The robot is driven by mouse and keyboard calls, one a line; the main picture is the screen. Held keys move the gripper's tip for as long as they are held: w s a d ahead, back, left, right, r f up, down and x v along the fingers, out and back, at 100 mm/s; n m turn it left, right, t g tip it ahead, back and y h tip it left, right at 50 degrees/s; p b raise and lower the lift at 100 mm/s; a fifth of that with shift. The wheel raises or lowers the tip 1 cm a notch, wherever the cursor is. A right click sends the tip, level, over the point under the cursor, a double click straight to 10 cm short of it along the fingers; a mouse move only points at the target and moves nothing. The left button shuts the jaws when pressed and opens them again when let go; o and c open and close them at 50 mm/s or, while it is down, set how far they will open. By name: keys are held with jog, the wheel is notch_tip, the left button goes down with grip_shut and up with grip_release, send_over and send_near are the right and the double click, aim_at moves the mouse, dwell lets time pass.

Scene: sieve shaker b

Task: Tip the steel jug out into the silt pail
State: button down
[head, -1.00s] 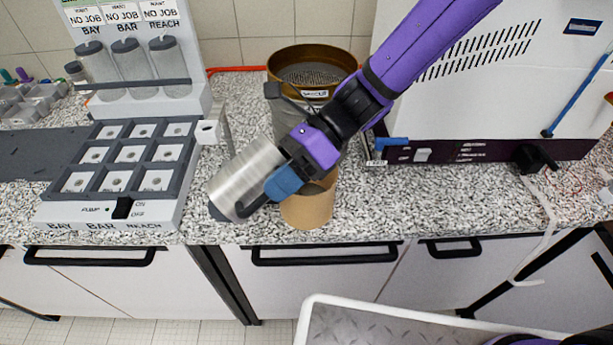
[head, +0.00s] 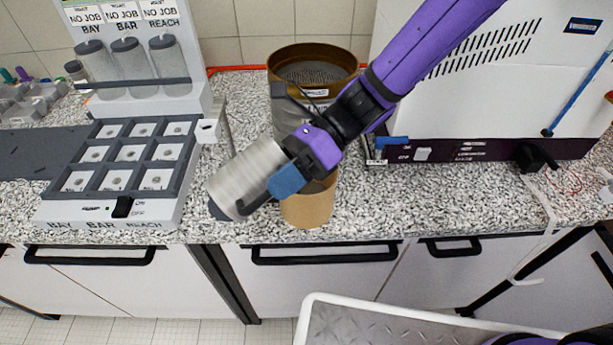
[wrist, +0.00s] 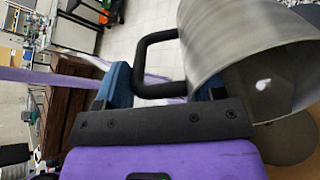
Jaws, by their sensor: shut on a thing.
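The steel jug (head: 243,178) is a brushed metal cylinder, tilted well over, above the worktop left of centre in the head view. My gripper (head: 282,185) is shut on its black handle (wrist: 150,65). In the wrist view the jug (wrist: 235,35) is at upper right, and its open rim and grey inside show with a small pale spot. A tan round container (head: 308,209), which may be the silt pail, stands on the worktop just right of the jug. My gripper hides part of its top. I cannot tell whether anything is pouring out.
A brass-rimmed sieve (head: 312,55) sits on a grey cylinder behind my gripper. A compartment tray (head: 130,155) with a pump switch stands at left, below several clear jars. A white machine (head: 490,80) stands at right.

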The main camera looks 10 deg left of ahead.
jog(key=shift+w+d+f+g+y, duration=0.15)
jog(key=shift+w+d+g+y, duration=0.1)
jog(key=shift+g+y, duration=0.15)
dwell(0.9)
